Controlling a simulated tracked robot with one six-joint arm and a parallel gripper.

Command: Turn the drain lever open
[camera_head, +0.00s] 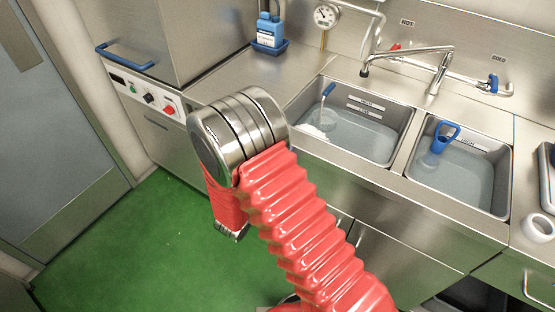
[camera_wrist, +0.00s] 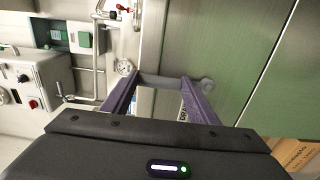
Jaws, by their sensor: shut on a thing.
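In the wrist view my gripper (camera_wrist: 162,84) has two purple fingers, set wide apart. They are shut on a grey bar (camera_wrist: 172,80) that spans between their tips and has a rounded end at the right. This bar appears to be the drain lever. In the head view my red-sleeved arm reaches down in front of the sink unit, and my gripper and the lever are hidden there.
In the head view two water-filled basins, a left one (camera_head: 389,158) and a right one (camera_head: 485,205), sit in the steel counter. The green floor (camera_head: 150,250) is clear at the left.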

